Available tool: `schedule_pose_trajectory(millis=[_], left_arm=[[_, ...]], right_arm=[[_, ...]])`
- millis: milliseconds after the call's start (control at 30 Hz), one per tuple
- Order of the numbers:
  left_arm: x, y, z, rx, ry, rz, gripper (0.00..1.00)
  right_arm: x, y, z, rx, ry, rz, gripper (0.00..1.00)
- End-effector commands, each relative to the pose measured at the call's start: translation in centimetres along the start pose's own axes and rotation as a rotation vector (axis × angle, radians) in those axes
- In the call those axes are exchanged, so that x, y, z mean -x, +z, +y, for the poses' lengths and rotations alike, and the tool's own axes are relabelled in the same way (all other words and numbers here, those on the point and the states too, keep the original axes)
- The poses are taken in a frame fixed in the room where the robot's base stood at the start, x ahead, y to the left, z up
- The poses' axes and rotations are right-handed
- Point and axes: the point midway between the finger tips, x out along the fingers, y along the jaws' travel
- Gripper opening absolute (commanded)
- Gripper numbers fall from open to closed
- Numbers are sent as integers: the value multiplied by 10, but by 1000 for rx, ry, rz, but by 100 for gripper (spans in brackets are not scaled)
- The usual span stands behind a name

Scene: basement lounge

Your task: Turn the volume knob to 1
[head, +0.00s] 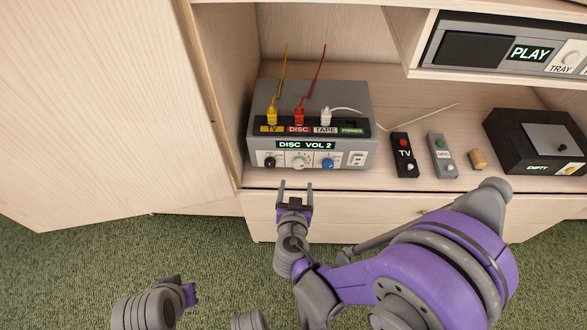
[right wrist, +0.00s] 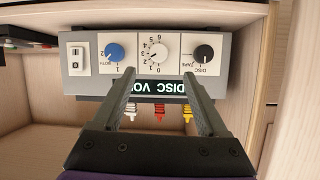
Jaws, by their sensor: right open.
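The grey audio box (head: 312,100) stands on the cabinet shelf. Its display (head: 305,145) reads "DISC VOL 2". The white volume knob (head: 299,162) is in the middle of its front, and in the upside-down right wrist view the knob (right wrist: 159,57) has a numbered scale around it. A black knob (head: 270,162) and a blue knob (head: 328,163) flank it. My right gripper (head: 296,186) is open and empty in front of the box, its fingers (right wrist: 161,80) pointing at the volume knob, apart from it. Part of my left arm (head: 165,300) shows at lower left; its fingers cannot be made out.
Yellow, red and white plugs (head: 299,117) sit on top of the box, with wires rising. To the right are a TV remote (head: 404,155), a grey remote (head: 442,156), a small tan cylinder (head: 478,159) and a black player (head: 520,150). A cabinet door (head: 110,110) stands at left.

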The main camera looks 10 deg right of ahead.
Motion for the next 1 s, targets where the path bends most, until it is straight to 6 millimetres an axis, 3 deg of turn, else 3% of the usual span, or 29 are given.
schedule_pose_trajectory(millis=[500, 700, 967, 1000], left_arm=[[-21, 5, 0, 0, 0, -6, 0], [-24, 6, 0, 0, 0, -7, 0], [-24, 6, 0, 0, 0, -7, 0], [-24, 6, 0, 0, 0, -7, 0]], right_arm=[[-88, 1, 1, 0, 3, -2, 76], [-102, 0, 1, 0, 1, -1, 76], [-102, 0, 1, 0, 1, -2, 76], [-102, 0, 1, 0, 1, -2, 73]])
